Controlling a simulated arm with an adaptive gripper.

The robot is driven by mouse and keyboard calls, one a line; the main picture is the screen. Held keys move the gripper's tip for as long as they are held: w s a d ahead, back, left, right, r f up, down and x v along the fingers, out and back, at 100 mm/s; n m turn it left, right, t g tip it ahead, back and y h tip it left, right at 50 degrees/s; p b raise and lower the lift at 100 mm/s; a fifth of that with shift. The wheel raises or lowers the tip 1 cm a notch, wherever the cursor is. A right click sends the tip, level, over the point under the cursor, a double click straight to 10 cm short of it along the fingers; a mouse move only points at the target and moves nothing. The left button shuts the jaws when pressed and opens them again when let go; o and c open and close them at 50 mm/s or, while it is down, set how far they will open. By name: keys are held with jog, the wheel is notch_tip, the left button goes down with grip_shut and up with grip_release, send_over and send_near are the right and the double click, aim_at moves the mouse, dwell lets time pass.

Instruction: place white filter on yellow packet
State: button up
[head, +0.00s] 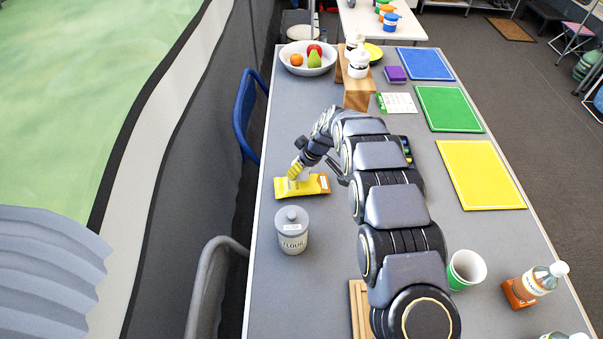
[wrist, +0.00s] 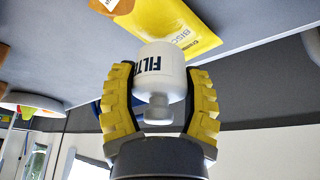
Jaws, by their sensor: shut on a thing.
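My gripper (head: 296,171) is over the left part of the yellow packet (head: 312,185), which lies flat on the grey table near its left edge. In the wrist view, the yellow fingers (wrist: 160,98) are shut on the white filter (wrist: 162,75), one on each side. The filter is a white cylinder with dark "FILT" lettering and a narrower end. The yellow packet also shows behind it in the wrist view (wrist: 180,25). I cannot tell whether the filter touches the packet. In the head view the gripper mostly hides the filter.
A flour canister (head: 292,230) stands just in front of the packet. A fruit bowl (head: 307,58) and a wooden stand (head: 357,93) are at the back. Blue, green and yellow mats (head: 479,174) lie along the right. A cup (head: 465,270) and a bottle (head: 540,281) stand front right.

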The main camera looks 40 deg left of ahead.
jog(key=shift+f, duration=1.2)
jog(key=shift+f, duration=0.15)
jog(key=o, duration=1.1)
jog(key=v, duration=1.2)
jog(key=shift+d+r, duration=0.1)
jog(key=shift+r, duration=0.2)
